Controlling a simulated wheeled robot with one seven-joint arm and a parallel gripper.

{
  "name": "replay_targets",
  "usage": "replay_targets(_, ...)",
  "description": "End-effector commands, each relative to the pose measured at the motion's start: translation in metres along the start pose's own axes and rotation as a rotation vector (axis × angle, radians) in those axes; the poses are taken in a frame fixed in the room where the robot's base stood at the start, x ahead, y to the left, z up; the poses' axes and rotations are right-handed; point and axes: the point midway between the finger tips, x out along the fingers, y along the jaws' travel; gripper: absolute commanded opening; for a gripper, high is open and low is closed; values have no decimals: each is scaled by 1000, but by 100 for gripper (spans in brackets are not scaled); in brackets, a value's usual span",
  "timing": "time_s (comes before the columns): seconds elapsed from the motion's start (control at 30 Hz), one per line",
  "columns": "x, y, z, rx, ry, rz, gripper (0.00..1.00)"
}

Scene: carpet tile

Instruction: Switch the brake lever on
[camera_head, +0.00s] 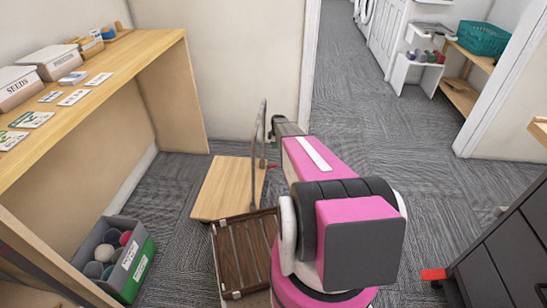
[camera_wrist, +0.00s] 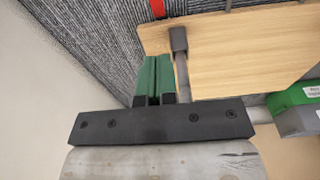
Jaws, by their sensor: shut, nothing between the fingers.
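A flat wooden trolley (camera_head: 222,190) with an upright grey handle stands on the carpet. A small red lever (camera_head: 273,166) shows at its right edge, partly hidden by my arm. In the wrist view a red piece (camera_wrist: 158,9) lies at the top edge, beside the corner of the wooden deck (camera_wrist: 235,60). My gripper (camera_wrist: 155,66) has its green fingers together and empty, beside the grey handle post (camera_wrist: 180,60). It is apart from the red piece. In the head view the gripper (camera_head: 277,126) is near the handle. Another red lever (camera_head: 433,274) sticks out low at the right.
A slatted brown wooden piece (camera_head: 245,252) lies in front of the trolley. A green and grey bin (camera_head: 118,260) stands at the left under a wooden table (camera_head: 95,85). A dark drawer cabinet (camera_head: 510,250) stands at the right. Open carpet (camera_head: 400,145) leads through the doorway.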

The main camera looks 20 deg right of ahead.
Motion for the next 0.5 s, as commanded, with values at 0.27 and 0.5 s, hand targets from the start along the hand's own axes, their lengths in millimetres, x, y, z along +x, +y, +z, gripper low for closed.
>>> replay_targets(0.27,1,1,1,-4,0,0,0)
replay_targets(0.5,4,2,1,-3,0,0,0)
